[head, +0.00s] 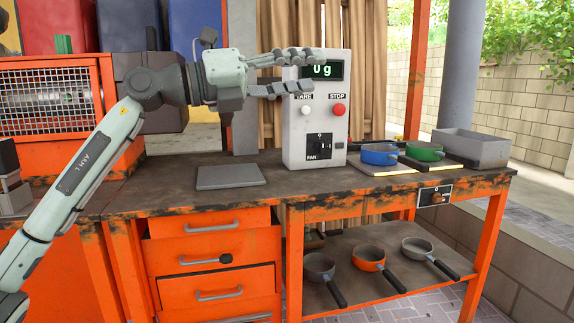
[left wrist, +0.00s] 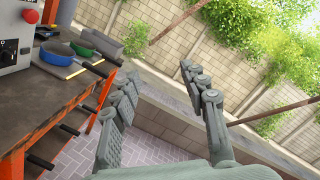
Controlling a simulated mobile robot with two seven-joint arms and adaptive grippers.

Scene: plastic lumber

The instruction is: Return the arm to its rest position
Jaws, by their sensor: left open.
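My left gripper (head: 318,72) is open and empty in the head view. It is raised above the bench, in front of the upper part of the control box (head: 318,155). Its fingers point to the right. In the left wrist view the open fingers (left wrist: 155,85) have nothing between them, and the brick wall and paving lie beyond. My left arm (head: 95,165) comes in from the lower left. My right gripper is not in view.
The workbench (head: 150,195) holds a grey plate (head: 230,177), a blue pan (head: 380,154), a green pan (head: 424,152) and a grey bin (head: 475,148). Several pans, one orange (head: 368,258), sit on the lower shelf. An orange caged machine (head: 55,95) stands at left. Drawers (head: 215,252) are slightly uneven.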

